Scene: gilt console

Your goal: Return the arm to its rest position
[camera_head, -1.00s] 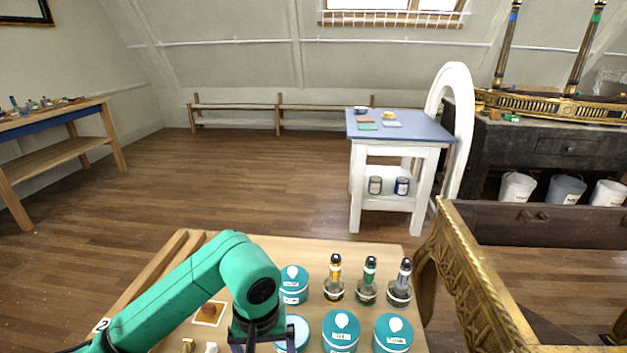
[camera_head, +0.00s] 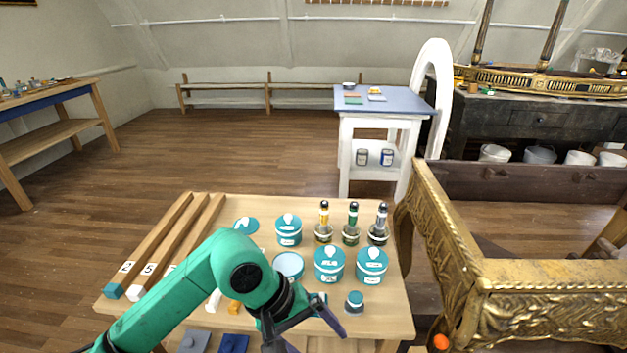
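My green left arm comes in from the lower left over a light wooden table (camera_head: 384,326). Its dark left gripper (camera_head: 308,338) is at the table's front edge, fingers spread, with no object seen between them; the fingertips are partly cut off by the lower picture edge. My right gripper is not in view.
On the table stand teal tins (camera_head: 329,264), a small teal jar (camera_head: 354,303), several dark-capped bottles (camera_head: 351,225) and numbered wooden strips (camera_head: 160,240). A carved gilt console (camera_head: 455,235) stands close on the right. A white side table (camera_head: 345,150) is farther back. Open floor lies behind the table.

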